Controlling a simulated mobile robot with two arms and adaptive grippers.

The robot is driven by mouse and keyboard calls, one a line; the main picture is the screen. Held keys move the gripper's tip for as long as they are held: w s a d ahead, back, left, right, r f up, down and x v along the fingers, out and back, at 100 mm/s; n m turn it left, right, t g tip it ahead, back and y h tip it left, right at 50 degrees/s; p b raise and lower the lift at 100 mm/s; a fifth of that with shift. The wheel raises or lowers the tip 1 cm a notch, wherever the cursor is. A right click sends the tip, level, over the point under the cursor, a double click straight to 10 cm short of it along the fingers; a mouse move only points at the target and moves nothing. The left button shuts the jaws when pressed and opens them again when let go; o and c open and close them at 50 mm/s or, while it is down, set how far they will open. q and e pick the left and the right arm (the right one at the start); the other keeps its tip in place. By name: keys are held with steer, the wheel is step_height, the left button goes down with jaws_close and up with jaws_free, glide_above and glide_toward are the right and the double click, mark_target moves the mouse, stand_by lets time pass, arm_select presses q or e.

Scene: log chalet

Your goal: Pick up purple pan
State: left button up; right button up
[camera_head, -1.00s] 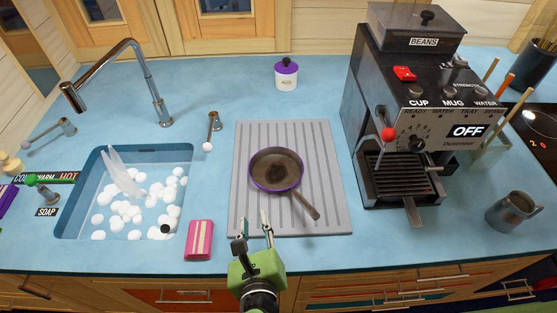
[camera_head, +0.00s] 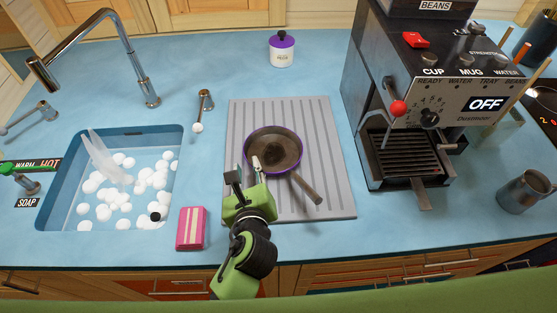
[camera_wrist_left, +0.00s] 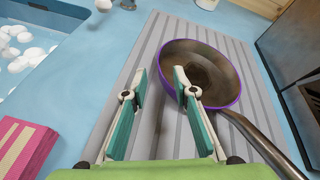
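The purple pan (camera_head: 285,145) has a dark inside and a purple rim. It lies on the grey ribbed mat (camera_head: 335,200), its handle (camera_head: 306,188) pointing toward the front right. It also shows in the left wrist view (camera_wrist_left: 215,75). My left gripper (camera_head: 246,168) is open and empty at the near left side of the pan. In the left wrist view (camera_wrist_left: 160,73) one finger is over the mat and the other overlaps the pan's left rim. I cannot tell whether it touches. My right gripper is not in view.
A sink (camera_head: 50,200) with several white balls is on the left. A pink sponge (camera_head: 191,228) lies left of the gripper. The coffee machine (camera_head: 405,100) stands right of the mat, with a grey mug (camera_head: 525,190) beyond. A white pot with a purple lid (camera_head: 282,50) stands behind.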

mark_target(247, 158)
arm_select(q)
steer(key=b+x, duration=0.2)
steer(key=x, duration=0.1)
steer(key=shift+w+f+b, duration=0.15)
steer(key=shift+w+b, duration=0.1)
steer(key=shift+b, duration=0.1)
steer(key=shift+w, duration=0.5)
jaws_close()
